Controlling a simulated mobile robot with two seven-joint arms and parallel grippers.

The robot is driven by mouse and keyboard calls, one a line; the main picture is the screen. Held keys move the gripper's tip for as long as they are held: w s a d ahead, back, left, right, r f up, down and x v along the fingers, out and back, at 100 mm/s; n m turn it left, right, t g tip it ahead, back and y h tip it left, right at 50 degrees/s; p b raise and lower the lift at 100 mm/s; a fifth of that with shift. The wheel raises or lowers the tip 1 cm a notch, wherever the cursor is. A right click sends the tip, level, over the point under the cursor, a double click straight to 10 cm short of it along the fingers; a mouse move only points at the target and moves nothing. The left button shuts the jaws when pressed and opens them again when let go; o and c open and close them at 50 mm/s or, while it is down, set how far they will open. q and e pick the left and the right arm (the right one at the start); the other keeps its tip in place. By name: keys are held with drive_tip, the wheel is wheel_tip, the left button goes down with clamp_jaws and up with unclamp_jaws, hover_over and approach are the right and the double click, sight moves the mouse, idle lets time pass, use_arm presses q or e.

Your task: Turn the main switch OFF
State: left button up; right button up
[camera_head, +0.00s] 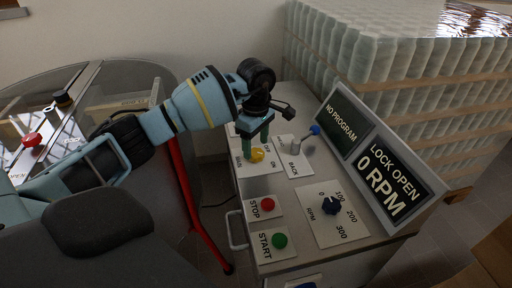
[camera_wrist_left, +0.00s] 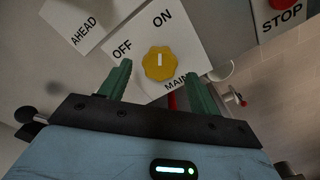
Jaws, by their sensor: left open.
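The main switch is a yellow scalloped knob (camera_head: 257,155) on a white plate (camera_head: 262,167) at the left of the sloped control panel. It also shows in the left wrist view (camera_wrist_left: 160,64), where its white mark points at the word ON. OFF is printed to the left of ON, and MAIN is partly hidden by a finger. My left gripper (camera_head: 256,142) is open, with its green fingers just over the knob. In the left wrist view the knob appears between the two fingers, apart from both. My right gripper is not in view.
A blue-tipped lever (camera_head: 314,130) stands right of the switch. A red STOP button (camera_head: 267,204), a green START button (camera_head: 279,240) and a dark RPM knob (camera_head: 331,205) are nearer. A display (camera_head: 385,180) reads LOCK OPEN, 0 RPM. Stacked jars (camera_head: 385,50) stand behind.

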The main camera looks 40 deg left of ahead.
use_arm(q)
drive_tip(key=shift+f, duration=1.05)
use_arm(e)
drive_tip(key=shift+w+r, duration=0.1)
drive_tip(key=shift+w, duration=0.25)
use_arm(q)
drive_tip(key=c, duration=1)
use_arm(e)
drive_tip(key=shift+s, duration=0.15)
